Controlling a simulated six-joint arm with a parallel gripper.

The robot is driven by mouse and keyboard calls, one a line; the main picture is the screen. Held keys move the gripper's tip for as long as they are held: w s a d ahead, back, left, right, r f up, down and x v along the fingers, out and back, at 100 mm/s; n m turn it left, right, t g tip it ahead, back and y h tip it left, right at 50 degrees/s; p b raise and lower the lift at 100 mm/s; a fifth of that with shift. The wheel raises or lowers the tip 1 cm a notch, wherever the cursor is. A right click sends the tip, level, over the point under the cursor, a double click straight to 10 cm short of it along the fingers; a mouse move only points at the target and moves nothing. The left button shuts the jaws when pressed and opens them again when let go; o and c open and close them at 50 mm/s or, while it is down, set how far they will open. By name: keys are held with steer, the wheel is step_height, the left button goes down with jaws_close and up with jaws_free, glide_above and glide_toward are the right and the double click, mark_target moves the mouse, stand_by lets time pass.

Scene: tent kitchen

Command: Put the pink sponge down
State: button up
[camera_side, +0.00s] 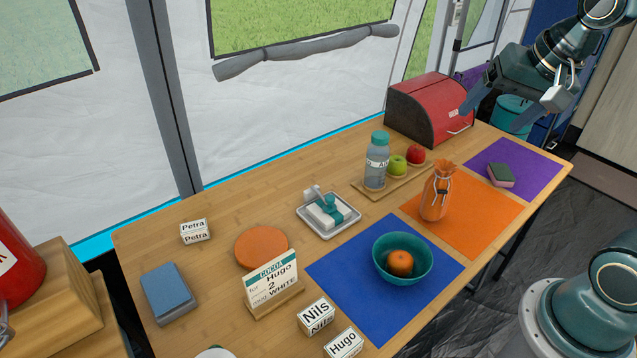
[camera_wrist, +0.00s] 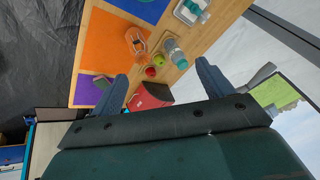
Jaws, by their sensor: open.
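The pink sponge (camera_side: 501,182), with a dark green-grey top layer, lies flat on the purple mat (camera_side: 530,160) at the right end of the table. In the wrist view the sponge (camera_wrist: 101,81) shows small at the left, near one finger. My gripper (camera_side: 496,112) is in the air above and behind the sponge, near the red bread box, clear of the mat. Its blue fingers are wide apart with nothing between them, as the wrist view of my gripper (camera_wrist: 162,72) also shows.
A red bread box (camera_side: 446,108) stands behind the purple mat. A tray bears a clear bottle (camera_side: 376,162) and two apples. A teal bowl (camera_side: 402,270) with an orange sits on the blue mat (camera_side: 345,270).

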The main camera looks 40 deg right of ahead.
steer(key=s+a+n+y, duration=0.1)
steer(key=s+a+n, duration=0.4)
steer(key=s+n, duration=0.3)
steer(key=shift+s+f+n, duration=0.2)
steer(key=shift+f+n, duration=0.25)
steer(key=shift+n, duration=0.05)
steer(key=shift+a, duration=0.1)
stand_by(0.6)
